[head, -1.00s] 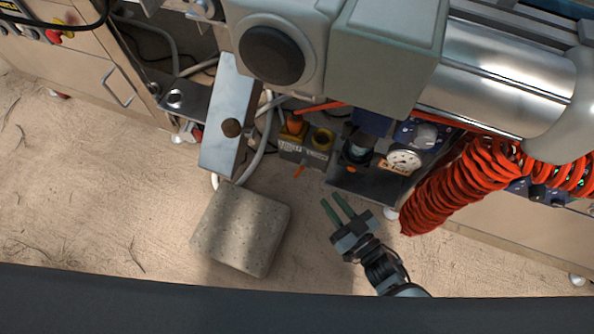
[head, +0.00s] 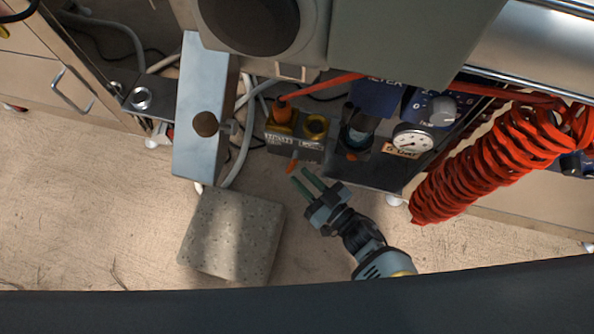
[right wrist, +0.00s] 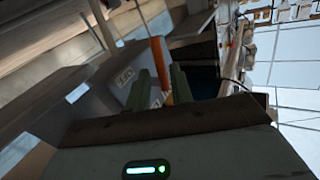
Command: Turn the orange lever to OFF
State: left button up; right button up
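My left gripper is not in view.
A stone block (head: 235,235) lies on the floor at the lower left. A metal box (head: 200,110) stands left of the valve. A pressure gauge (head: 412,141) and a coiled red hose (head: 480,165) are to the right. Large machine housing overhangs above.

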jog(key=shift+b+x, duration=0.45)
jog(key=shift+x, duration=1)
grip_shut()
jog(key=g+h+p, duration=0.1)
jog(key=p, duration=0.2)
jog(key=n+g+h+p, duration=0.1)
jog(key=p, duration=0.2)
jog(key=shift+s+d+r+n, duration=0.15)
jog(key=shift+d+n, duration=0.15)
jog(key=shift+d, duration=0.05)
grip_release()
